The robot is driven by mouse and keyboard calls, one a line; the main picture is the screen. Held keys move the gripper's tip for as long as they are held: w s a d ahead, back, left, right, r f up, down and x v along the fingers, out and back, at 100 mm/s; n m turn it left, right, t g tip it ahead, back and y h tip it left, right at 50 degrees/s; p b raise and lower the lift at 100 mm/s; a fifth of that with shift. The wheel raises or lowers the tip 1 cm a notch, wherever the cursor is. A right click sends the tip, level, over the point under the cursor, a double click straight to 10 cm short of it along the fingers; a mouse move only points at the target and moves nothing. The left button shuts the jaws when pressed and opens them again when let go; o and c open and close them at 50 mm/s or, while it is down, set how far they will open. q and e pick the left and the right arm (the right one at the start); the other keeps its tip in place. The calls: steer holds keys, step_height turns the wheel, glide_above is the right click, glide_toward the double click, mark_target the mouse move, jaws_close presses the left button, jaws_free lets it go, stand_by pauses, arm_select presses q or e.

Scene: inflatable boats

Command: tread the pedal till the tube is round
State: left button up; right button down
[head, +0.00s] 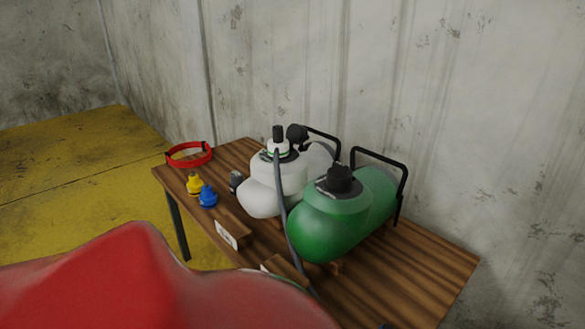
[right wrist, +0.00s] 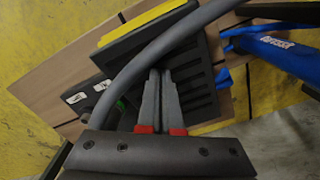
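A large red inflatable surface (head: 120,285), perhaps the tube, fills the lower left of the head view. Its top has a raised peak and a dip, and most of it is out of frame. In the right wrist view a black ribbed pedal plate (right wrist: 201,72) with a yellow edge lies below my right gripper (right wrist: 159,72). The fingers are together with nothing visible between them. Their tips are over the pedal; I cannot tell if they touch it. A grey hose (right wrist: 180,35) crosses just past the tips. My left gripper is in neither view.
A wooden table (head: 415,285) by the wall holds a green tank (head: 325,225), a white tank (head: 265,195), a red ring (head: 189,161), a yellow fitting (head: 193,184) and a blue fitting (head: 208,196). A blue cylinder (right wrist: 280,52) lies right of the pedal. Yellow floor (head: 60,170) is clear at left.

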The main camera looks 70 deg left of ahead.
step_height(320, 180, down, 3)
steer(key=shift+f+b, duration=0.1)
steer(key=shift+b, duration=0.95)
step_height(320, 180, up, 8)
steer(key=p, duration=0.7)
steer(key=shift+a+r+p, duration=0.1)
steer(key=shift+r+p, duration=0.1)
steer(key=shift+p, duration=0.2)
steer(key=shift+f, duration=0.15)
steer(key=shift+f+b, duration=0.1)
steer(key=shift+b, duration=0.2)
step_height(320, 180, down, 8)
steer(key=b, duration=0.6)
steer(key=shift+b, duration=0.4)
step_height(320, 180, up, 8)
steer(key=p, duration=0.8)
steer(key=shift+r, duration=0.25)
steer(key=shift+f, duration=0.15)
